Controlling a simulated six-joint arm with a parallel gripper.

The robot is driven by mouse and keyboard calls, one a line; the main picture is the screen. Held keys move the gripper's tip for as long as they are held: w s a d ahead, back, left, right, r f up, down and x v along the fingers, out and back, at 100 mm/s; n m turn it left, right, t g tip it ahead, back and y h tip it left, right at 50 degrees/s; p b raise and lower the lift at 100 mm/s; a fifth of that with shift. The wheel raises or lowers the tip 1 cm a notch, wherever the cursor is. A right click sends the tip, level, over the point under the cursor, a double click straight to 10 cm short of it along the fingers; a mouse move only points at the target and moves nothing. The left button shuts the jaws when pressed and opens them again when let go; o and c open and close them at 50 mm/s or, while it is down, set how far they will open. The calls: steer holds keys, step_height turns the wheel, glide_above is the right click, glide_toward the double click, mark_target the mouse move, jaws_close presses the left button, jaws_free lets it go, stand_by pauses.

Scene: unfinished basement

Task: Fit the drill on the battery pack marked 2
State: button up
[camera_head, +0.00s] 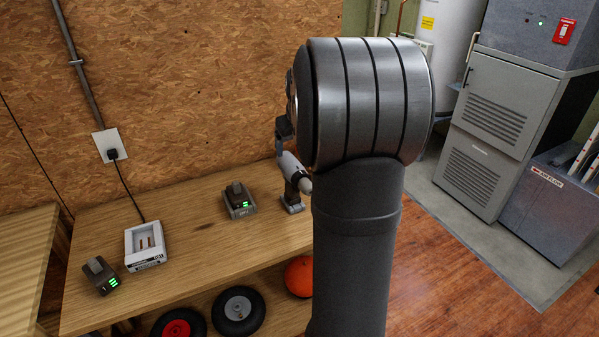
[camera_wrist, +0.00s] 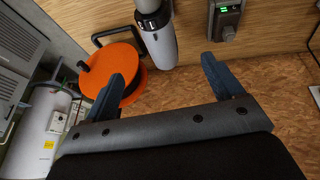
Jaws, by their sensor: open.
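The grey drill (camera_head: 293,178) stands on the wooden bench near its right end, partly hidden behind my arm in the head view. In the wrist view the drill (camera_wrist: 160,40) shows at the top, beyond and between my gripper's fingers. My gripper (camera_wrist: 165,72) is open and empty, with two blue fingers spread apart; my arm mostly hides it in the head view. One dark battery pack (camera_head: 239,200) with a green light sits left of the drill, and also shows in the wrist view (camera_wrist: 227,22). Another pack (camera_head: 101,276) sits at the bench's left. I cannot read their numbers.
A white charger (camera_head: 147,247) with a cord to the wall outlet (camera_head: 109,145) sits between the packs. An orange reel (camera_wrist: 122,72) and wheels (camera_head: 238,310) lie on the shelf below. The chipboard wall (camera_head: 200,90) stands behind. Bare bench separates the charger and the right-hand pack.

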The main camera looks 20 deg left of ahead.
mark_target(291, 164)
steer(key=shift+t+h, duration=0.3)
steer(key=shift+t, duration=0.2)
steer(key=x, duration=0.3)
steer(key=a+x, duration=0.1)
steer(key=x, duration=0.3)
steer(key=a+x, duration=0.1)
steer(key=x, duration=0.3)
steer(key=shift+a, duration=0.2)
steer(key=shift+d+x, duration=0.2)
steer(key=shift+x, duration=1.15)
steer(key=shift+d+x, duration=0.15)
steer(key=shift+x, duration=1.25)
steer(key=c, duration=1.8)
steer(key=shift+a, duration=0.1)
jaws_close()
steer(key=shift+r, duration=0.15)
